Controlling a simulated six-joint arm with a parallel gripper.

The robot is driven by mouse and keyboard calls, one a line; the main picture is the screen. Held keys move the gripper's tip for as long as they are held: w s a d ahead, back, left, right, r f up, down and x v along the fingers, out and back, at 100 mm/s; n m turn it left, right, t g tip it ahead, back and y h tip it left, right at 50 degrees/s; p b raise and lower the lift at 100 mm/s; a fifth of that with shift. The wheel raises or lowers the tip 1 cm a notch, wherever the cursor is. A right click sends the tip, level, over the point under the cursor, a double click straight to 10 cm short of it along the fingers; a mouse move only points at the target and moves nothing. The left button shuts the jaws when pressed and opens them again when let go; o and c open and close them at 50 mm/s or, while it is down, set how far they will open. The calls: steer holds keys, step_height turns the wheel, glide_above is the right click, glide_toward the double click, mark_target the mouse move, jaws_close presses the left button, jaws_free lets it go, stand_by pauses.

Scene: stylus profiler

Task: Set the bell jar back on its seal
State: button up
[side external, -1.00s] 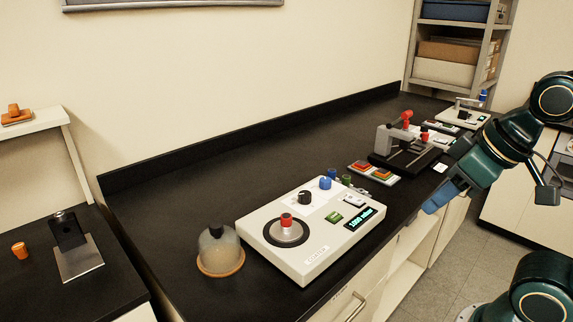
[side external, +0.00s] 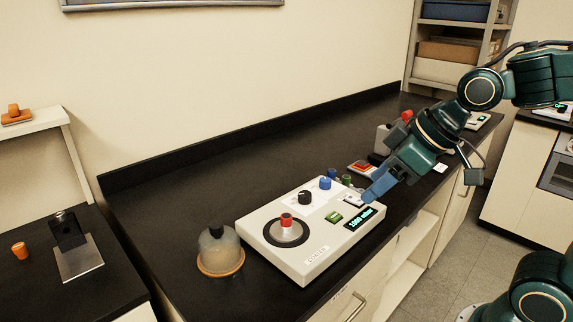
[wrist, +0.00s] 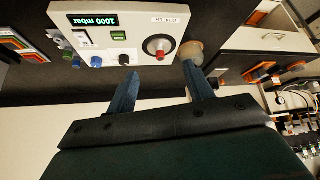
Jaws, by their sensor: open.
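The bell jar (side external: 219,246) is a clear dome with a black knob on top. It sits on an orange round base at the left end of the white coater box (side external: 318,262), apart from it. A dark round plate (side external: 287,235) with a red-topped post is on top of the coater. In the wrist view the jar (wrist: 191,53) shows beside the coater (wrist: 75,15), partly behind a finger. My gripper (side external: 372,192) is open and empty, above the right end of the coater near its display. Its two fingers also show in the wrist view (wrist: 162,88).
The coater carries a black knob (side external: 305,197), a blue knob (side external: 325,183), a green button (side external: 334,217) and a lit display reading 1000 mbar. Red and orange switches (side external: 362,167) and an instrument stand behind my arm.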

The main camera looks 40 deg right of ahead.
steer(key=w+a+f+n+y, duration=0.25)
steer(key=w+a, duration=0.25)
steer(key=w, duration=0.4)
steer(key=n+t+y, duration=0.1)
steer(key=n+y, duration=0.2)
glide_toward(217, 224)
steer(key=v, duration=0.3)
steer(key=shift+d, duration=0.3)
steer(key=shift+a, duration=0.1)
steer(key=shift+x, duration=4.25)
steer(key=shift+x, duration=2.6)
steer(key=shift+s+a, duration=0.1)
steer(key=shift+s, duration=0.05)
jaws_close()
